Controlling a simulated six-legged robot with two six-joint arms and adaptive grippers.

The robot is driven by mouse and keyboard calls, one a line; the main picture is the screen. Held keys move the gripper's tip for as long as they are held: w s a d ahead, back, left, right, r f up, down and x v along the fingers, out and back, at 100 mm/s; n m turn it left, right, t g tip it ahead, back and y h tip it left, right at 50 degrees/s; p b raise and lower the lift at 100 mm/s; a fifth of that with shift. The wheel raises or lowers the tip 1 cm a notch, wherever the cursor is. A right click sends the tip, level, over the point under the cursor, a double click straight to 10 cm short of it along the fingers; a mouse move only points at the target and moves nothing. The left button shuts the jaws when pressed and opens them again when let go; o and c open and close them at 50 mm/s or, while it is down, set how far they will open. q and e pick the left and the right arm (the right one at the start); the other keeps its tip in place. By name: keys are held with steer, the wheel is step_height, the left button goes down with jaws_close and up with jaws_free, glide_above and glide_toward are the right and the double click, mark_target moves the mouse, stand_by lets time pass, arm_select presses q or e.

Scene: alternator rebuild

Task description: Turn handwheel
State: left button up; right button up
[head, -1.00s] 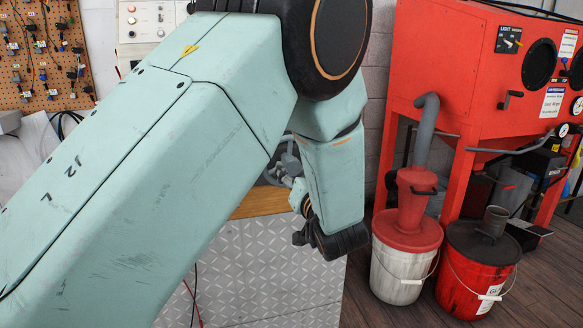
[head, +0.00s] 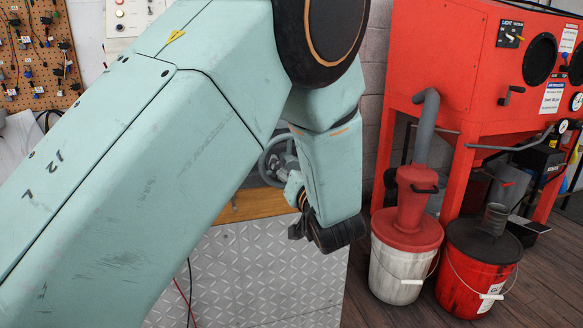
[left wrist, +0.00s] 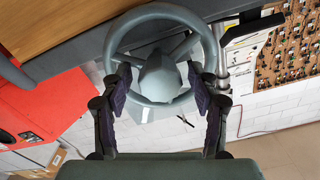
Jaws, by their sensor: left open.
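The handwheel is a grey-green round wheel with spokes and a large hub. In the left wrist view its rim (left wrist: 165,11) fills the upper middle. In the head view the wheel (head: 265,166) is mostly hidden behind my left arm, above a wooden edge. My left gripper (left wrist: 160,78) is open and points at the wheel, with one dark-padded finger on each side of the hub in the picture. I cannot tell whether the fingers touch the rim. In the head view the gripper (head: 312,232) hangs below my forearm, partly hidden. My right gripper is not in view.
A wooden bench top (head: 252,205) with a tread-plate front (head: 270,265) is behind my arm. To the right stand a red blasting cabinet (head: 450,60), a white bucket (head: 398,272) and a red bucket (head: 470,285). A pegboard (head: 35,85) hangs at the left.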

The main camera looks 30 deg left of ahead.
arm_select(q)
steer(key=shift+s+d+r, duration=0.1)
steer(key=shift+c, duration=0.6)
steer(key=c, duration=1.1)
steer(key=shift+o, duration=0.2)
steer(key=shift+n, duration=0.4)
steer(key=shift+n+p, duration=0.5)
steer(key=shift+n, duration=2.1)
steer(key=shift+r, duration=0.1)
